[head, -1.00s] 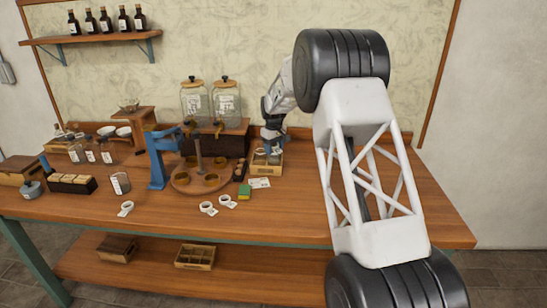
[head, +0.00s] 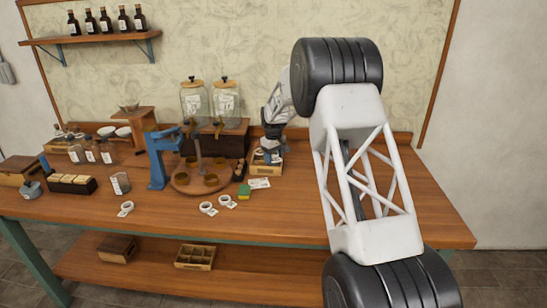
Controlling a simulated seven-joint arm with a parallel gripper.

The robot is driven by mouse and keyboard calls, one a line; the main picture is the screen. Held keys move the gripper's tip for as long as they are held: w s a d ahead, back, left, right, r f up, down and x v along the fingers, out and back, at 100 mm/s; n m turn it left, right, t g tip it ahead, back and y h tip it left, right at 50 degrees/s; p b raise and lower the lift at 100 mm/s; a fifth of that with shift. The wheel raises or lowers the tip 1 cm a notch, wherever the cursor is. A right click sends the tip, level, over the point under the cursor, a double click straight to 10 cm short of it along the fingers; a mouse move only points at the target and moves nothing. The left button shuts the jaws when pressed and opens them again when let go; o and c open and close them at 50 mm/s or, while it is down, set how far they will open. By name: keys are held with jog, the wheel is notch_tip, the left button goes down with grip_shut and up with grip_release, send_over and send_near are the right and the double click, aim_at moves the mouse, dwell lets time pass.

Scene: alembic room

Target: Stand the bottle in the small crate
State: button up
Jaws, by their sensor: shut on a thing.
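The small wooden crate (head: 268,170) stands on the table, right of the round tray and near the back. My gripper (head: 268,147) points down directly over the crate, with its fingers at the crate's opening. It is shut on the bottle, which is small and mostly hidden by the fingers and the crate wall. I cannot tell whether the bottle touches the crate floor or is exactly upright.
A round wooden tray (head: 197,189) with several cups is left of the crate. Two glass jars (head: 226,100) stand on a raised box behind. The table's right side is clear.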

aim_at(274, 155)
jog(key=shift+f, duration=0.1)
dwell(0.3)
jog(key=o, duration=1)
notch_tip(274, 155, up, 12)
dwell(0.3)
jog(key=shift+r, duration=0.2)
dwell(0.6)
